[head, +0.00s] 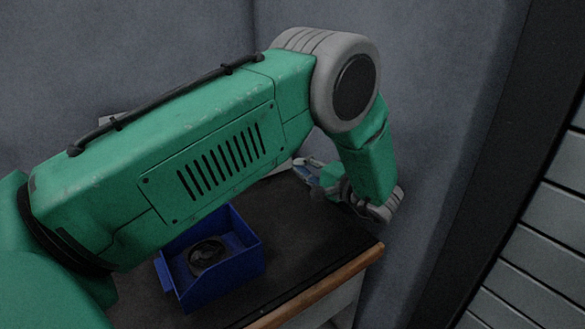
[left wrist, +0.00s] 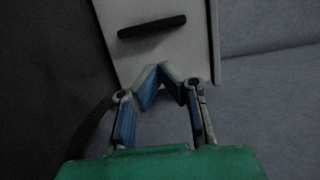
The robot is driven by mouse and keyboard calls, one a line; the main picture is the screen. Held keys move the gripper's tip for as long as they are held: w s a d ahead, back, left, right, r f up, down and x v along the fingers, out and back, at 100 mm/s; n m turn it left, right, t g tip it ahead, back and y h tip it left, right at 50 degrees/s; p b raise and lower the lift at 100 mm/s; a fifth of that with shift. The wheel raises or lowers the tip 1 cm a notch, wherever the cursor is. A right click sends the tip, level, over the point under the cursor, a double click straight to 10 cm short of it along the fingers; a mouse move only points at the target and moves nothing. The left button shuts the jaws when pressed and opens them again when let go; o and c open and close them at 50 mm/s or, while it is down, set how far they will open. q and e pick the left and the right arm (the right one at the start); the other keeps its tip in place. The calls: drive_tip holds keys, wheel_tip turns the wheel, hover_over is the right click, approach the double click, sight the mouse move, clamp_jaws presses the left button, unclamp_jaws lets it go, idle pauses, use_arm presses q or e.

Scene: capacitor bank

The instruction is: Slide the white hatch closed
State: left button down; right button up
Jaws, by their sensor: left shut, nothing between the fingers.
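The white hatch (left wrist: 190,48) shows in the left wrist view as a pale flat panel with a black bar handle (left wrist: 151,26). In the head view my left arm hides most of that area; only a small pale piece shows beside the gripper, and I cannot tell if it is the hatch. My left gripper (left wrist: 172,78) is shut and empty, its blue-padded fingers in front of the panel's edge near the handle. Whether the fingertips touch the panel cannot be told. In the head view the left gripper (head: 307,172) is over the far part of the dark tabletop. My right gripper is not in view.
A blue bin (head: 236,275) with a dark round object (head: 207,256) in it stands on the dark table (head: 318,240), which has a wooden front edge (head: 325,286). Grey walls rise close behind. A slatted grey panel (head: 545,255) stands at the right.

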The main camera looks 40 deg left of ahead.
use_arm(q)
drive_tip(key=a, duration=0.9)
drive_tip(key=shift+w+a+f, duration=0.1)
drive_tip(key=shift+a+f, duration=0.05)
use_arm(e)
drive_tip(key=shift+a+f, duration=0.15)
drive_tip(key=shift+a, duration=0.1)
use_arm(q)
drive_tip(key=shift+d, duration=0.3)
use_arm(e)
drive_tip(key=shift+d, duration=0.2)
use_arm(q)
drive_tip(key=s+a+p, duration=0.1)
drive_tip(key=s+p, duration=0.1)
drive_tip(key=s, duration=0.2)
drive_tip(key=s+a+p, duration=0.2)
drive_tip(key=s+p, duration=0.1)
drive_tip(key=s, duration=0.2)
drive_tip(key=s+a+p, duration=0.1)
drive_tip(key=s+p, duration=0.1)
drive_tip(key=s, duration=0.2)
drive_tip(key=shift+s+a+p, duration=0.15)
drive_tip(key=shift+s+p, duration=0.05)
drive_tip(key=shift+p, duration=0.15)
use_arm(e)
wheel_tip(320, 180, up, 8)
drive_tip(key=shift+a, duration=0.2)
